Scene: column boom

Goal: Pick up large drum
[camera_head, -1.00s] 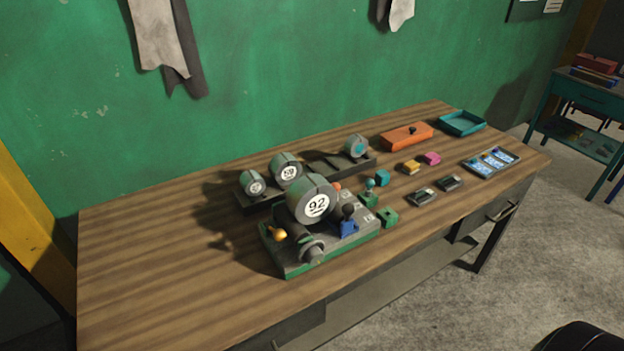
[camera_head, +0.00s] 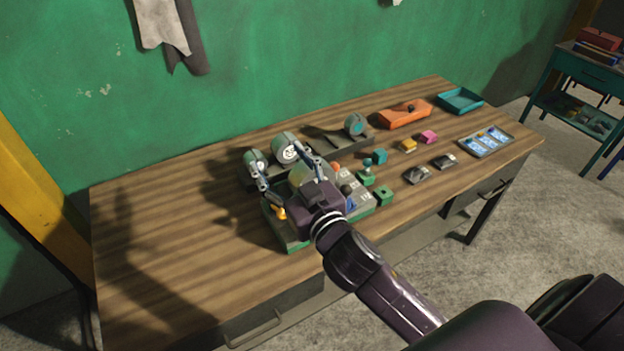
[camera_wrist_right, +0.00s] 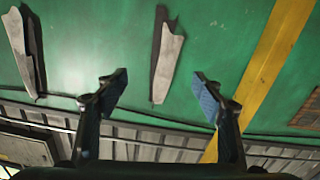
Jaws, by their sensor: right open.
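The large drum (camera_head: 299,175) is on the green-edged machine base (camera_head: 289,238) on the wooden bench. My right gripper hides most of it and its number. Two smaller drums, a left one (camera_head: 254,160) and a middle one (camera_head: 285,148), stand on the dark rack behind, with another small drum (camera_head: 355,124) at the rack's right. My right gripper (camera_head: 283,167) is open over the machine, its fingers spread around the large drum's area in the picture; contact cannot be told. In the right wrist view its open fingers (camera_wrist_right: 161,86) show nothing between them but the wall and hanging cloth.
Right of the machine lie small green blocks (camera_head: 384,196), a yellow block (camera_head: 408,145), a pink block (camera_head: 428,137) and dark gadgets. An orange box (camera_head: 405,114) and teal tray (camera_head: 461,101) are farther back. The bench's left part (camera_head: 160,230) is clear.

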